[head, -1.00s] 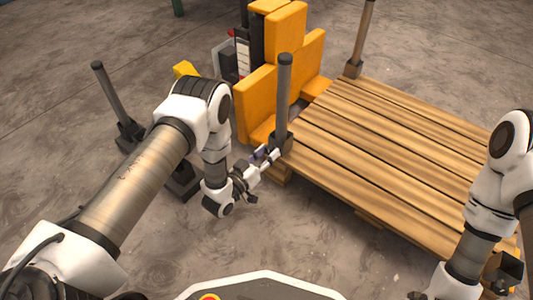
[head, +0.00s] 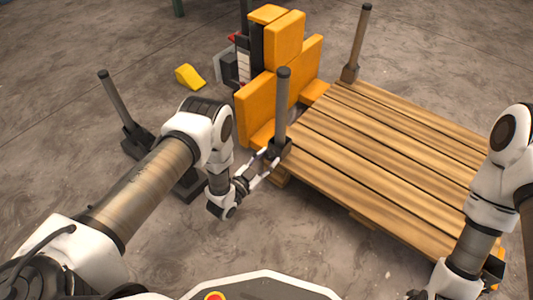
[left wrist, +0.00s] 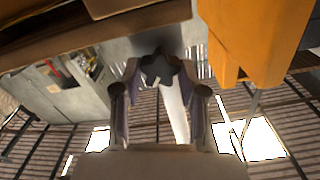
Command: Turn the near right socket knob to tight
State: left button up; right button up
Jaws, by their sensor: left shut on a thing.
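A dark star-shaped knob (left wrist: 158,68) sits between the two fingers of my left gripper in the left wrist view. My left gripper (head: 267,166) is shut on this knob, at the socket (head: 279,149) under a grey upright post (head: 283,105) on the left corner of the wooden pallet (head: 375,145). In the head view the fingers hide the knob. The post stands upright in its socket. How tight the knob is cannot be seen.
A yellow stepped block (head: 284,45) stands just behind the post. Another post (head: 357,42) rises at the pallet's far corner. A separate post (head: 115,100) stands on the floor at left, and a yellow wedge (head: 190,77) lies behind my left arm. The concrete floor in front is clear.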

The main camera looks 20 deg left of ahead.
pick_arm(q)
jog(key=m+p, duration=0.3)
jog(key=m, duration=0.1)
jog(key=shift+r+m, duration=0.15)
jog(key=shift+m, duration=0.15)
jog(key=m+p, duration=0.2)
jog(key=m, duration=0.1)
jog(key=shift+d+m, duration=0.1)
jog(key=shift+m, duration=0.2)
jog(key=m+p, duration=0.2)
jog(key=m, duration=0.2)
jog(key=shift+m, duration=0.3)
jog(key=m, duration=0.2)
jog(key=m+p, duration=0.1)
jog(key=m, duration=0.1)
jog(key=shift+f, duration=0.3)
jog(key=shift+m, duration=0.3)
jog(key=o, duration=1.1)
jog(key=shift+o, duration=0.2)
